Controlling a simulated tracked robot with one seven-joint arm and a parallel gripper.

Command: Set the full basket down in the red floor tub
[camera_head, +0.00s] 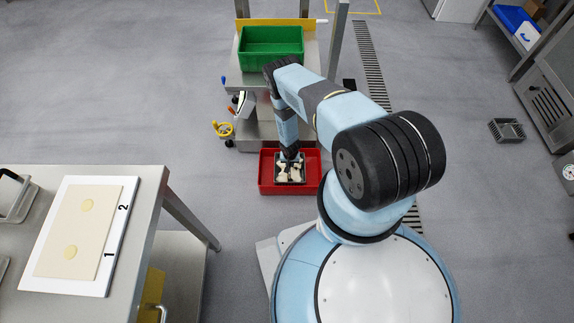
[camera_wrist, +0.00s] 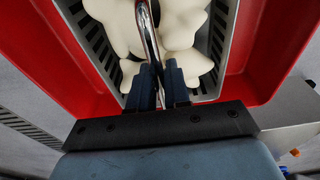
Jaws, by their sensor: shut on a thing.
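The red floor tub (camera_head: 266,176) stands on the floor in front of the steel machine frame. The full basket (camera_head: 278,178), dark grey with pale filled pasta (camera_head: 291,173) in it, is inside the tub's outline. In the wrist view the slotted basket wall (camera_wrist: 222,30) shows between the red tub walls (camera_wrist: 262,62). My gripper (camera_wrist: 165,80) is shut on the basket's metal handle (camera_wrist: 148,30), above the pasta. In the head view my gripper (camera_head: 291,158) reaches straight down over the tub. The basket's underside is hidden, so I cannot tell whether it touches the tub floor.
A green bin (camera_head: 270,42) stands on the machine behind the tub. A floor drain (camera_head: 371,65) runs to the right. An empty grey basket (camera_head: 506,130) lies on the floor at right. A steel table (camera_head: 150,190) with a white board (camera_head: 112,235) is at left.

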